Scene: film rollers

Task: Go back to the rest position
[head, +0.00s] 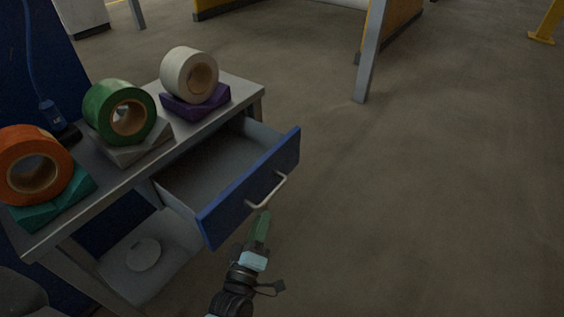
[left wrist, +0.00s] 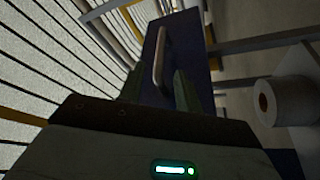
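My left gripper (head: 263,217) is just in front of the open drawer, close below its handle (head: 268,190). In the left wrist view its two green fingers (left wrist: 160,74) stand apart, with the handle (left wrist: 162,48) showing between and beyond them. I see nothing held, and a clear gap to the handle is hard to judge. The drawer (head: 245,190) has a blue front, is pulled out, and its visible inside looks empty. My right gripper is in neither view.
A round disc (head: 143,254) lies on the lower shelf. The floor to the right is free.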

